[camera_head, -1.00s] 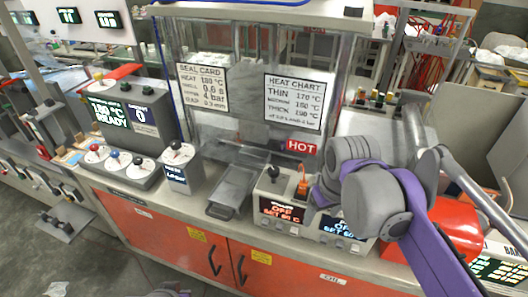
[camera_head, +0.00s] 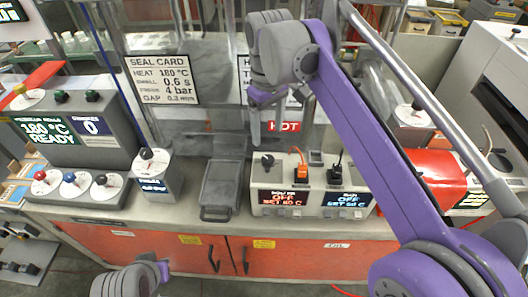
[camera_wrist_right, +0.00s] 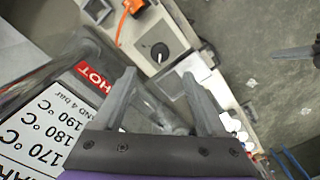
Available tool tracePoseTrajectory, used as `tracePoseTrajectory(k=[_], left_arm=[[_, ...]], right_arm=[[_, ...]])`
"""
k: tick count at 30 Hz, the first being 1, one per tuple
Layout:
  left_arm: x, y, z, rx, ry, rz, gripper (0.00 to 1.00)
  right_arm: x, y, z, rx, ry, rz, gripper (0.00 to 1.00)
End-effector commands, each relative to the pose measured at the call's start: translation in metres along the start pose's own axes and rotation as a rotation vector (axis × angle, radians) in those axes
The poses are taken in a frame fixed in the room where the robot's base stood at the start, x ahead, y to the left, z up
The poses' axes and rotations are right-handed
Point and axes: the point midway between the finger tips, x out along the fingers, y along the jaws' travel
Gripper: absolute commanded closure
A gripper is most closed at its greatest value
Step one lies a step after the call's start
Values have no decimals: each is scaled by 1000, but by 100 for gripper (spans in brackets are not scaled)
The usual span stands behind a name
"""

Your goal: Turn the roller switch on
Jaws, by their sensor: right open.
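A light grey control box (camera_head: 318,178) stands on the bench's front edge. On top are a black knob (camera_head: 267,160), an orange switch (camera_head: 301,168) and a black switch (camera_head: 337,168). My right gripper (camera_head: 258,115) is open and empty, above and behind the box's left end. In the wrist view its two fingers (camera_wrist_right: 158,85) are apart, with the knob (camera_wrist_right: 159,52) beyond them. My left gripper (camera_head: 160,270) shows at the bottom, its jaws unclear.
A grey tray (camera_head: 220,188) lies left of the box, and a small dial box (camera_head: 152,178) stands beyond it. A clear screen with a HOT sign (camera_head: 284,127) rises behind. A red machine (camera_head: 435,175) stands to the right. The floor in front is open.

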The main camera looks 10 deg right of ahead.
Motion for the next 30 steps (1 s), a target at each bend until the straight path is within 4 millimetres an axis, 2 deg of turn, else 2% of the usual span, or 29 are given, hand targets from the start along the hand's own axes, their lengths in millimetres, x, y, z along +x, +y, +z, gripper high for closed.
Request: tracePoseTrajectory(k=[9, 15, 20, 27, 28, 30], left_arm=[[6, 0, 8, 0, -8, 0, 100], [7, 0, 10, 0, -10, 0, 100], [8, 0, 10, 0, -10, 0, 100], [8, 0, 10, 0, -10, 0, 100], [8, 0, 10, 0, -10, 0, 100], [8, 0, 10, 0, -10, 0, 100]], right_arm=[[62, 0, 0, 1, 0, 0, 26], [88, 0, 0, 1, 1, 0, 26], [96, 0, 0, 1, 1, 0, 26], [96, 0, 0, 1, 1, 0, 26], [96, 0, 0, 1, 1, 0, 28], [96, 0, 0, 1, 1, 0, 40]])
